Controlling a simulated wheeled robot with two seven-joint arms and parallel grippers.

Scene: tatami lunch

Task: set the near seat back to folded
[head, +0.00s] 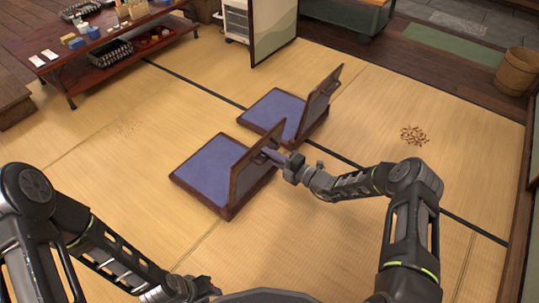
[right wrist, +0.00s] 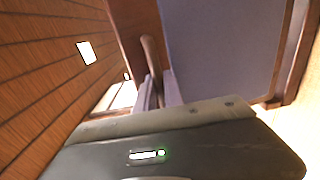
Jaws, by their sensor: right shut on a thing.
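The near seat (head: 215,172) is a low legless chair with a purple cushion and a dark wooden frame, flat on the tatami. Its back (head: 249,176) stands raised along the seat's right side. My right gripper (head: 272,155) is at the outer face of this back, shut on its handle. In the right wrist view the handle (right wrist: 150,55) runs down between the two fingers (right wrist: 158,93), beside a purple panel (right wrist: 218,45). My left gripper (head: 182,290) is low at the bottom edge, away from the seats, and its fingers are not clear.
A far seat (head: 272,108) of the same kind, back raised, stands just behind. A low red table (head: 125,52) with trays and small items is at upper left. A wooden bucket (head: 516,70) and a brown scatter (head: 414,135) are at right. Tatami left of the near seat is clear.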

